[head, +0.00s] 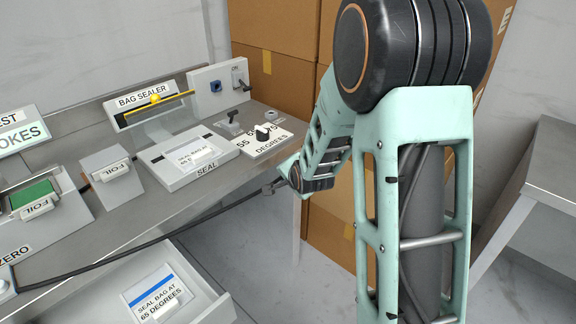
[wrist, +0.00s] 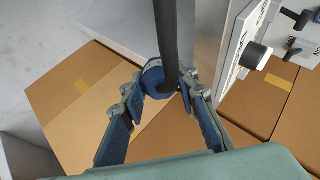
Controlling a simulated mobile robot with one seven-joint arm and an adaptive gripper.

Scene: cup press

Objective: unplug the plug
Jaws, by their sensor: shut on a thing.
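The blue round plug (wrist: 152,77), with its thick dark cable (wrist: 166,35), is between my fingertips in the wrist view. My gripper (wrist: 163,88) is shut on it. In the head view my gripper (head: 277,187) is off the front edge of the bench, below the bench top; the plug is too small to make out there. The cable (head: 140,246) runs from the lower left across the bench front to my gripper. A blue socket (head: 215,87) is on the upright panel at the bench's back right, well apart from my gripper.
The grey bench (head: 215,195) holds a bag sealer (head: 147,97), a seal plate (head: 190,158), a dial (head: 266,133) and foil boxes. An open drawer (head: 200,296) sticks out below. Cardboard boxes (head: 278,75) stand behind my arm. Another table (head: 552,160) is at right.

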